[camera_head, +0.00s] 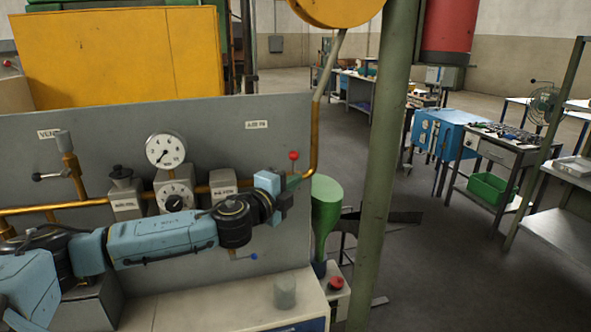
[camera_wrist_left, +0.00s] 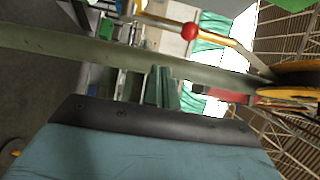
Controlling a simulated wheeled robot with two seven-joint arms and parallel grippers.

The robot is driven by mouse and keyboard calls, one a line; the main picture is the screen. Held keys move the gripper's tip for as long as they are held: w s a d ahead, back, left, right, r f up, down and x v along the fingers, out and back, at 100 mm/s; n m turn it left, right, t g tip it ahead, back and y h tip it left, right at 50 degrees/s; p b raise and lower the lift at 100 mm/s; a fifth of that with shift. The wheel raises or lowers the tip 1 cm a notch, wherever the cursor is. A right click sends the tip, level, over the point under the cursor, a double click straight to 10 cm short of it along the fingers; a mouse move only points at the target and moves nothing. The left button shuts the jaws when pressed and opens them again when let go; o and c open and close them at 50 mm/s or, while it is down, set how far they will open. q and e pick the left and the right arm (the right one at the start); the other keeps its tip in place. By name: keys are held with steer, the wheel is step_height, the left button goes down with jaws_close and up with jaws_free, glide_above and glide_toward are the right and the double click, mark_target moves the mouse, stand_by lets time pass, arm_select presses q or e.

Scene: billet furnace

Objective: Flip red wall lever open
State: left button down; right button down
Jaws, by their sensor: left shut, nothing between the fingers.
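The red wall lever (camera_head: 294,156) shows as a red ball knob on a short upright stem beside the copper pipe at the panel's right edge. In the left wrist view its red ball (camera_wrist_left: 190,31) shows at upper middle, apart from the blue gripper body. My left arm reaches across the panel from the left. My left gripper (camera_head: 287,190) is shut and empty, just below the red knob; it overlaps the lever's lower part in the picture, and I cannot tell whether they touch. The lever's base is hidden. My right gripper is not in view.
A green post (camera_head: 384,150) stands right of the gripper. A green funnel-shaped object (camera_head: 325,205) stands between them. Below is a light counter (camera_head: 200,309).

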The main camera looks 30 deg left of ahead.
mark_target(294, 170)
arm_select(q)
steer(key=w+p, duration=0.1)
steer(key=w, duration=0.8)
steer(key=s+a, duration=0.3)
steer(key=shift+s, duration=0.15)
